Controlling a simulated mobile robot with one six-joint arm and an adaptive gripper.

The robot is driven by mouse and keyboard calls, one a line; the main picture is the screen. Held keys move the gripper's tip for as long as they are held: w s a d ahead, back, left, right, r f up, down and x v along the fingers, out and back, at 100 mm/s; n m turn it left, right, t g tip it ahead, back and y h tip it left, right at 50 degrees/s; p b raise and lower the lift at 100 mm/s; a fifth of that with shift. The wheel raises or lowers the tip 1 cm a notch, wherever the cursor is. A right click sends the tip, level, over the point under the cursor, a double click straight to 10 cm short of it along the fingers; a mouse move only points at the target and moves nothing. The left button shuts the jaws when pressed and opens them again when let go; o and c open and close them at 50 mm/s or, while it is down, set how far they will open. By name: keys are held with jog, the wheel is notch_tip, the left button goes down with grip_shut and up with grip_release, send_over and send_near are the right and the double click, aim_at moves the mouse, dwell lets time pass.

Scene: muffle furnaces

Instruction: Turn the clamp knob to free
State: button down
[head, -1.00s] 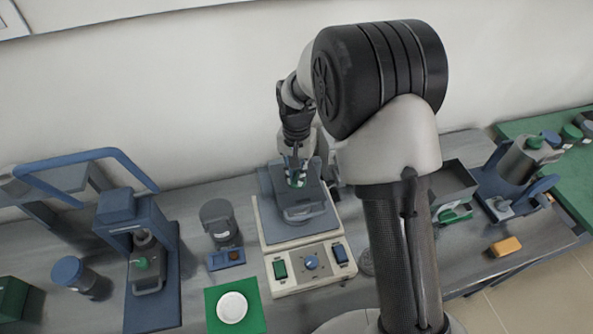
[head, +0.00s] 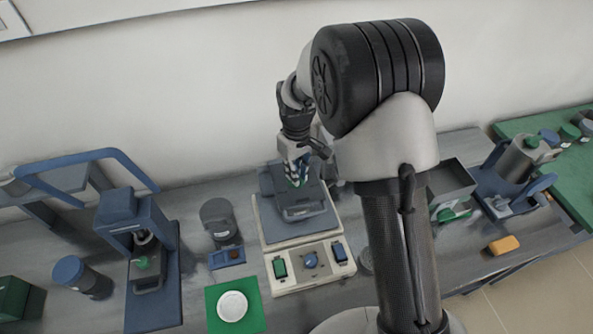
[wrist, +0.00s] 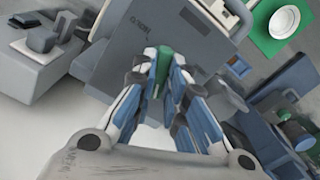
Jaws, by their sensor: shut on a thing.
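The green clamp knob (wrist: 163,62) shows between my fingertips in the wrist view. My gripper (wrist: 164,72) is shut on it, with a blue-and-white finger on each side. In the head view, my gripper (head: 297,178) points down at the dark grey clamp (head: 306,208) on top of a cream bench device (head: 299,266). Only a little green of the knob shows there between the fingers. The fingers hide much of the knob, and I cannot read its turn position.
A white dish (head: 232,306) on a green mat and a dark cylinder (head: 219,219) stand left. A blue-framed press (head: 126,220) stands farther left. A grey open box (head: 451,184) stands right.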

jog(key=n, duration=1.1)
jog(key=shift+w+n, duration=0.1)
jog(key=shift+n, duration=0.3)
jog(key=n, duration=0.3)
jog(key=shift+n, duration=2.2)
jog(key=c, duration=1.6)
grip_release()
